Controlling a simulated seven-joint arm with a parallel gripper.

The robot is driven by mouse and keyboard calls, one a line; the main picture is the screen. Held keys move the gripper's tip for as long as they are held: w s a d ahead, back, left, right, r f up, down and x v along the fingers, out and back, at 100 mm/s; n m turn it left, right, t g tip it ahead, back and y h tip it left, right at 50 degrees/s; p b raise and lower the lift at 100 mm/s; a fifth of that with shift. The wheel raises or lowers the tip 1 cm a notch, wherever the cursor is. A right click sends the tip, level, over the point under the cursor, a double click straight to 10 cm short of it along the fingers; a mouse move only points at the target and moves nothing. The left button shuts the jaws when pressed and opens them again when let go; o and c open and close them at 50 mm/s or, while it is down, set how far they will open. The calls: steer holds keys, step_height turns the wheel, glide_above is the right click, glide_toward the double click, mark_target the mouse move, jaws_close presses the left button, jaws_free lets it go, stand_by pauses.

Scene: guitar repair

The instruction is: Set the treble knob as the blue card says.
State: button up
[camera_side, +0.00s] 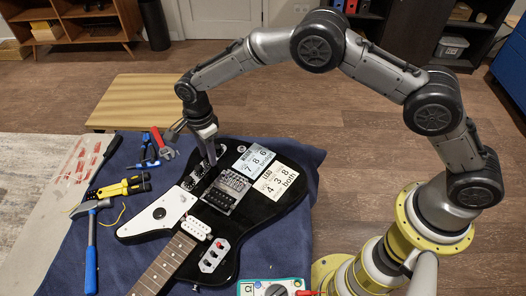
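A black electric guitar (292,213) lies on a dark blue cloth. The pale blue card (252,160) lies on its body, with a small heading that I cannot read surely, the figures 7, 8, 6 and the word "both". A metal control plate with small dark knobs (193,179) is at the body's upper left edge. Which knob is the treble knob, and where any knob points, is too small to tell. My gripper (212,162) points down just above and right of these knobs. Its fingers look close together; whether they touch anything is unclear.
A cream card (276,182) reading "LEAD 4 3 8 both" lies beside the blue one. A second control plate (214,256) is lower on the body. A meter (275,288) is at the front.

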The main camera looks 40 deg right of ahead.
steer(key=shift+r, duration=3.55)
steer(key=shift+r, duration=3)
